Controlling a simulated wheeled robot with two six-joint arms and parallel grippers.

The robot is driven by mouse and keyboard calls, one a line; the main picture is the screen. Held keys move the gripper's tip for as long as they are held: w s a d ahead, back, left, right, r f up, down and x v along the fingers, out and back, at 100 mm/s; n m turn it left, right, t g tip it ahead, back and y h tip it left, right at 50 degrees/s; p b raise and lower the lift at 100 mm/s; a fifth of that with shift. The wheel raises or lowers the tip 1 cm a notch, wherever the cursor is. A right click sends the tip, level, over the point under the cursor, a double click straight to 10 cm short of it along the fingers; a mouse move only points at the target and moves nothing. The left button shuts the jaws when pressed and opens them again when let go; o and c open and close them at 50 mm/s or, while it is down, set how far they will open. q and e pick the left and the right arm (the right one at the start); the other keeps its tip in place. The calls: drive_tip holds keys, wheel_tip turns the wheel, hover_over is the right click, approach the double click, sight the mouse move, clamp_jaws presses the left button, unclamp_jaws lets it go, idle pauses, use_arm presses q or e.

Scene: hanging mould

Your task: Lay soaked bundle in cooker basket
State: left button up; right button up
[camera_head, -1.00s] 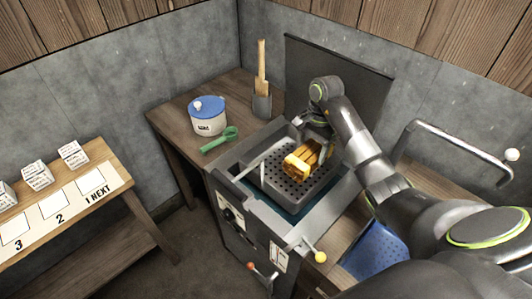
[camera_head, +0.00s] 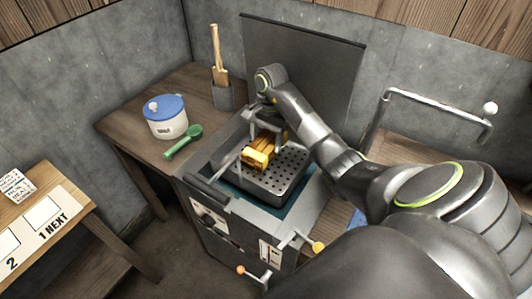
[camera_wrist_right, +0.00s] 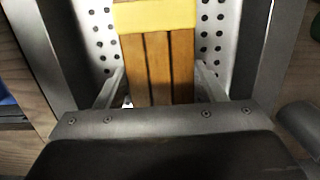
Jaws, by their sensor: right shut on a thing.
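The soaked bundle (camera_head: 258,157) is a set of brown wooden strips with a yellow band. My right gripper (camera_head: 267,131) is shut on it, with one finger on each side in the right wrist view (camera_wrist_right: 160,84). The bundle (camera_wrist_right: 158,60) is over the left part of the perforated cooker basket (camera_head: 291,164), within its outline. I cannot tell whether it touches the basket floor. The basket sits in the top of the grey cooker (camera_head: 238,232). My left gripper is not in view.
A white pot with a blue lid (camera_head: 166,117) and a green scoop (camera_head: 184,142) stand on the wooden table left of the cooker. A wooden paddle (camera_head: 217,60) stands in a holder behind. A numbered bench (camera_head: 50,225) is at the left. The basket's right part is clear.

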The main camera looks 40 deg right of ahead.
sight(267, 141)
wheel_tip(267, 141, down, 3)
drive_tip(key=shift+s+r+b, duration=0.1)
drive_tip(key=shift+r+b, duration=0.05)
drive_tip(key=shift+b, duration=0.6)
drive_tip(key=shift+f+p, duration=0.45)
drive_tip(key=shift+p, duration=0.2)
drive_tip(key=shift+f, duration=0.35)
drive_tip(key=shift+f, duration=0.2)
drive_tip(key=o, duration=1.3)
drive_tip(key=shift+r, duration=0.1)
